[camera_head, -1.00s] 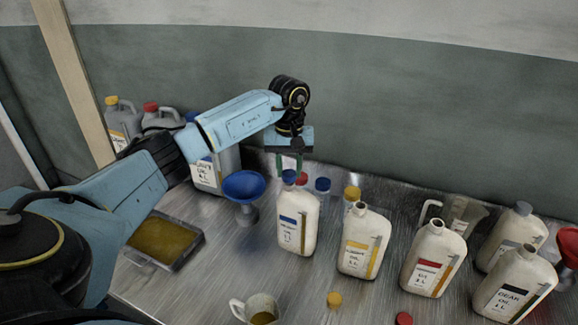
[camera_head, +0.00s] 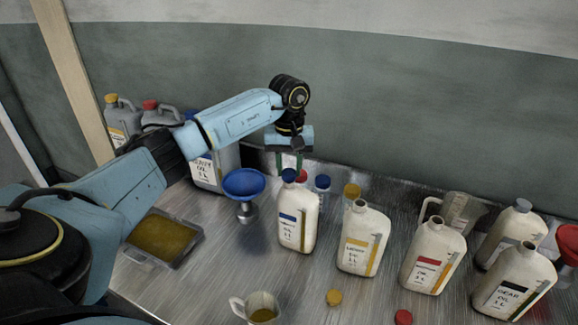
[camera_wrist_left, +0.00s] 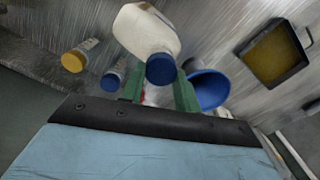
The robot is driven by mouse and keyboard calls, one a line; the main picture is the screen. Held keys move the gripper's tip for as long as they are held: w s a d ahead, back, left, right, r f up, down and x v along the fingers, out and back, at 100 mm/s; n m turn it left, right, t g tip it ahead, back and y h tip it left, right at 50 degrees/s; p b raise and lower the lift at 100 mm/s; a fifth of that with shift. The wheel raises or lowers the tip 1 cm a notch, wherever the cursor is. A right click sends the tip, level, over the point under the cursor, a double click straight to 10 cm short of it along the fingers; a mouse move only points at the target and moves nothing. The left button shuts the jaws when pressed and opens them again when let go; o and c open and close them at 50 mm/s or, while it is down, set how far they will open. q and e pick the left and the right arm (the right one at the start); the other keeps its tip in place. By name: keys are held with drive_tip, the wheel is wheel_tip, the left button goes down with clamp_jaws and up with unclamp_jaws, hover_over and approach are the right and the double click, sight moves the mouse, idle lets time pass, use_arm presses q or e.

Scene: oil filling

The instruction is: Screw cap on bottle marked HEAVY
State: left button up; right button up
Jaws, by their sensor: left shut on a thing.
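A white bottle (camera_head: 297,222) with a blue label stripe stands upright on the metal bench; its small print is hard to read in the head view. A blue cap (camera_head: 288,175) sits at the top of this bottle. In the left wrist view the cap (camera_wrist_left: 161,69) is at the mouth of the bottle (camera_wrist_left: 146,32), between the green fingers. My left gripper (camera_head: 289,163) points down and is shut on the blue cap. How far the cap is threaded cannot be seen. My right gripper is not in view.
A blue funnel (camera_head: 244,184) stands close left of the bottle. A yellow-striped open bottle (camera_head: 362,240) stands to its right, with more bottles beyond. Small blue-capped (camera_head: 322,186) and yellow-capped (camera_head: 351,194) containers are behind. A cup (camera_head: 257,308) stands in front.

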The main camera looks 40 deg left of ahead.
use_arm(q)
drive_tip(key=shift+f+b, duration=0.45)
drive_tip(key=shift+f, duration=0.5)
idle(0.4)
drive_tip(key=o, duration=1)
drive_tip(key=shift+r, duration=0.15)
wheel_tip(320, 180, up, 13)
drive_tip(key=shift+r, duration=0.1)
